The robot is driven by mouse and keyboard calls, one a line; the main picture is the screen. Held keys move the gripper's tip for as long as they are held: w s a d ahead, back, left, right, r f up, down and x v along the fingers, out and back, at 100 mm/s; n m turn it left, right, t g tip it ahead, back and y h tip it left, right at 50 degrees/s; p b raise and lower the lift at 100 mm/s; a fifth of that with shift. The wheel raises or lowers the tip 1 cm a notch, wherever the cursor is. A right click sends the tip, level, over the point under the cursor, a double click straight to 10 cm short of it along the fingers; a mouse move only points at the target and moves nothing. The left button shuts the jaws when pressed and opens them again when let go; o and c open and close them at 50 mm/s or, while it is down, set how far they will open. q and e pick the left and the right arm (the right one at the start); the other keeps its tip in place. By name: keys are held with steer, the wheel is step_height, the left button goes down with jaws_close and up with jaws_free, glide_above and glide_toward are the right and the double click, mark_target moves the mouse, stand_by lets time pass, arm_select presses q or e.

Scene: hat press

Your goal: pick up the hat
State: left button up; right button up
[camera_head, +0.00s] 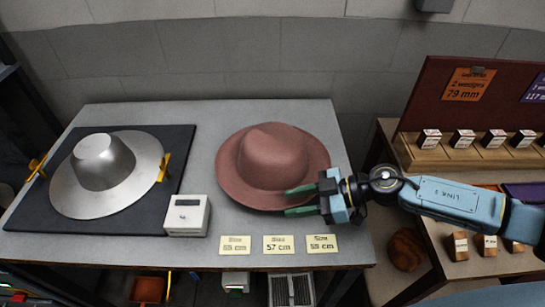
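The hat (272,157) is dusty red-brown felt with a round crown and wide brim. It rests on the grey table, right of the middle. My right gripper (288,202) reaches in from the right at the hat's front right brim. Its two green fingers are apart. The upper finger overlaps the brim in the picture, and the lower one lies at the brim's front edge. I cannot tell whether either finger touches the hat. My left gripper is not in view.
A silver metal hat form (103,165) with yellow clamps sits on a dark plate at the left. A white control box (187,215) stands beside it. Size cards (279,245) lie along the table's front. A brown rack with small boxes (465,139) stands at the right.

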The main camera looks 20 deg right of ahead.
mark_target(270, 206)
steer(key=x, duration=0.6)
steer(key=shift+r, duration=0.15)
jaws_close()
